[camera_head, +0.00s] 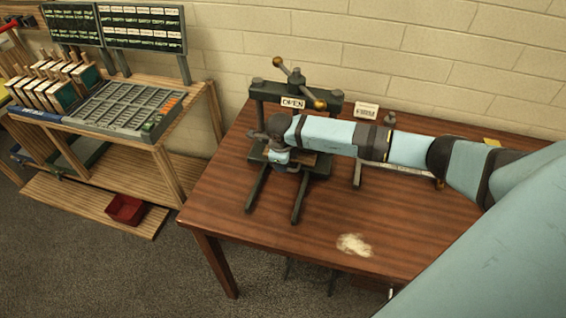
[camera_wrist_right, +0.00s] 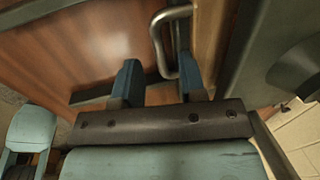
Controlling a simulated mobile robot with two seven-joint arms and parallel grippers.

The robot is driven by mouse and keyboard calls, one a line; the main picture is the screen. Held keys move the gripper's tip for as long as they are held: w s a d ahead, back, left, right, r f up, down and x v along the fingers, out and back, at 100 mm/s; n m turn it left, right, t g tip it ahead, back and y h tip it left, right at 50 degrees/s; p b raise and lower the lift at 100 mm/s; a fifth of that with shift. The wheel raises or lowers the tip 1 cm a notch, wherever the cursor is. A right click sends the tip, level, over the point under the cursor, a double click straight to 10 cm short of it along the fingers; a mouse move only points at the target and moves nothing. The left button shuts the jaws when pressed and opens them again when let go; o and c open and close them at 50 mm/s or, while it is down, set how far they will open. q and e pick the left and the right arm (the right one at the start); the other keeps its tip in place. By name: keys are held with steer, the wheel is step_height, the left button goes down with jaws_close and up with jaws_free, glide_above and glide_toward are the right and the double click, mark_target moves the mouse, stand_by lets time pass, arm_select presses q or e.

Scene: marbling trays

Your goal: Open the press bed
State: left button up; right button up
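The dark metal press (camera_head: 325,97) stands at the back of the brown wooden table, with an "OPEN" sign (camera_head: 292,103) on its crossbar. Its bed (camera_head: 319,170) is low between the uprights, largely hidden by my right arm, and two dark rails (camera_head: 299,203) extend forward. My right gripper (camera_head: 281,158) is at the front of the press. In the right wrist view my right gripper (camera_wrist_right: 158,62) has its two blue fingers apart. A U-shaped metal handle (camera_wrist_right: 156,38) lies just ahead of them; I cannot tell whether they touch it. My left gripper is not in view.
A wooden type stand with a compartment tray (camera_head: 125,105) is at the left. A red bin (camera_head: 125,209) sits on its low shelf. A pale patch (camera_head: 355,245) marks the table (camera_head: 235,215). A small white card (camera_head: 366,111) stands right of the press. The table's front left is clear.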

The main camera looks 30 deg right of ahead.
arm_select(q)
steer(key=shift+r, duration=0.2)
arm_select(e)
steer(key=shift+w+d+f, duration=0.15)
steer(key=shift+f, duration=1)
jaws_close()
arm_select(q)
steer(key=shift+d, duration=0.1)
